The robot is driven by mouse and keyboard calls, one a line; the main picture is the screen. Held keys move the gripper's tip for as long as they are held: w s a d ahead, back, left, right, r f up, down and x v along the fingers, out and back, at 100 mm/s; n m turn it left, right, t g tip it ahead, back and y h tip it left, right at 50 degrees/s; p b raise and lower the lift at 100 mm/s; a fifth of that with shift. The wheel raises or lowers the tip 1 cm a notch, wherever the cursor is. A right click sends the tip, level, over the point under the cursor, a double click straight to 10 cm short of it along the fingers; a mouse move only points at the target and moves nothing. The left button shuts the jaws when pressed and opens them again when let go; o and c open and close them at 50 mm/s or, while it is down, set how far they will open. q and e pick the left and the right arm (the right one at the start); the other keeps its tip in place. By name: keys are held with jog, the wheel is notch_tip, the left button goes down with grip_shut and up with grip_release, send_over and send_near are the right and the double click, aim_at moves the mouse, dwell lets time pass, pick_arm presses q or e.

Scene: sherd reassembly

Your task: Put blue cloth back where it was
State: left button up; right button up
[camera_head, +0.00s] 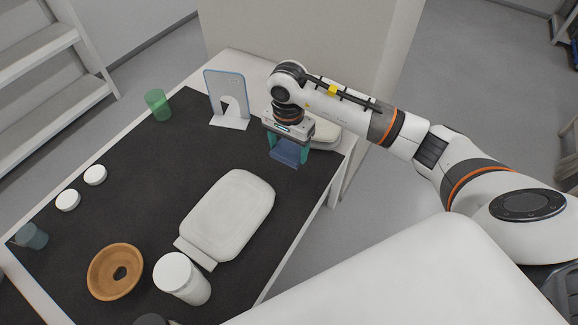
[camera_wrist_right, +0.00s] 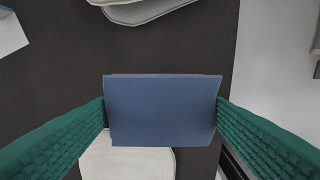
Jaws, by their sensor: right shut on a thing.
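The blue cloth (camera_head: 286,153) is a flat folded blue piece at the far right part of the dark table mat. My right gripper (camera_head: 288,147) is shut on it, with a green finger at each side. In the right wrist view the cloth (camera_wrist_right: 163,110) fills the middle between the two green fingers of the gripper (camera_wrist_right: 162,112). I cannot tell whether the cloth touches the mat. My left gripper does not show.
A white lidded box (camera_head: 232,215) lies mid-table, and another pale container (camera_head: 326,136) sits behind my right gripper. A blue-edged stand (camera_head: 228,98) and green cup (camera_head: 158,104) are at the back. A brown ring bowl (camera_head: 115,272) and white jar (camera_head: 182,279) are in front.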

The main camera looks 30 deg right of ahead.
aim_at(288, 173)
notch_tip(288, 173, down, 7)
jog(key=shift+a+f+p, duration=0.1)
jog(key=shift+p, duration=0.25)
jog(key=shift+f, duration=0.2)
jog(key=o, duration=0.9)
jog(key=shift+o, duration=0.2)
jog(key=shift+r, duration=0.15)
jog(key=shift+r, duration=0.25)
notch_tip(288, 173, up, 12)
jog(key=shift+f+b, duration=0.15)
jog(key=shift+b, duration=0.65)
